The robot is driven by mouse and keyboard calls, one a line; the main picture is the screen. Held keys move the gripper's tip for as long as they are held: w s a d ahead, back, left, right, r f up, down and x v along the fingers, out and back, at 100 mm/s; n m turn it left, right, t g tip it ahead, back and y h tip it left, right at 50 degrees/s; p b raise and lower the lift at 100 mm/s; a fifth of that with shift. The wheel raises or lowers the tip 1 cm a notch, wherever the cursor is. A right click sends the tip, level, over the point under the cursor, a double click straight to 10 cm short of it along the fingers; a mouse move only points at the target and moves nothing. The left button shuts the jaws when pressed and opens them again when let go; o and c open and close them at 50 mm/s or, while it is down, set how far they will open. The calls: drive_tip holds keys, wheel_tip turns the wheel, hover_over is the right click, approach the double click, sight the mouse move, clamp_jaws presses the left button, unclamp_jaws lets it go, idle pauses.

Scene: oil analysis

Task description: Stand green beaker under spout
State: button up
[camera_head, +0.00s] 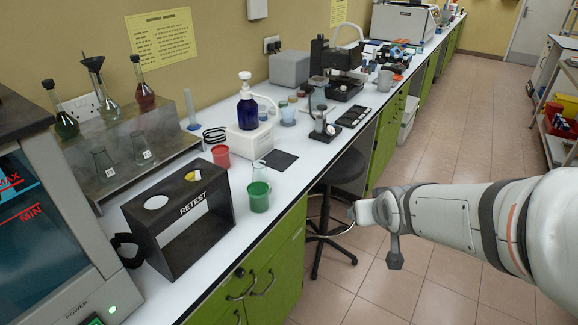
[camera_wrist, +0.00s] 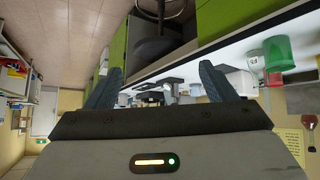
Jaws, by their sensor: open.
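The green beaker (camera_head: 259,197) stands upright near the front edge of the white bench, in front of a clear glass beaker (camera_head: 260,172). It also shows in the wrist view (camera_wrist: 277,49), at the upper right. A blue bottle (camera_head: 247,114) with a white pump top and a thin spout (camera_head: 265,98) pointing right stands on a white base (camera_head: 249,139), behind the beakers. My gripper (camera_head: 366,212) is over the floor beside the bench, right of and apart from the green beaker. In the wrist view my gripper (camera_wrist: 158,86) is open, with nothing between its fingers.
A red beaker (camera_head: 220,156) and a black RETEST stand (camera_head: 180,222) are left of the green beaker. A dark flat pad (camera_head: 281,160) lies near the base. A stool (camera_head: 341,172) stands by the bench. The aisle floor (camera_head: 450,130) is clear.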

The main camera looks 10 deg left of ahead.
drive_tip(key=w+a+f+n+t+y+b, duration=0.4)
drive_tip(key=w+a, duration=0.3)
drive_tip(key=a, duration=0.5)
drive_tip(key=n+y+b, duration=0.2)
drive_tip(key=y+b, duration=0.1)
drive_tip(key=y, duration=0.4)
approach(263, 195)
drive_tip(key=w+a, duration=0.1)
drive_tip(key=w, duration=0.2)
drive_tip(key=w+a+f, duration=0.1)
drive_tip(key=shift+w+a, duration=0.25)
drive_tip(key=shift+a, duration=0.05)
drive_tip(key=shift+a+r, duration=0.1)
drive_tip(key=shift+a, duration=0.3)
drive_tip(key=x, duration=0.2)
drive_tip(key=p+x, duration=0.1)
drive_tip(key=x, duration=0.3)
drive_tip(key=shift+s+a+r, duration=0.2)
drive_tip(key=shift+a+r, duration=0.15)
drive_tip(key=shift+a, duration=0.1)
drive_tip(key=shift+w+a, duration=0.3)
drive_tip(key=shift+w, duration=0.1)
drive_tip(key=shift+c, duration=0.6)
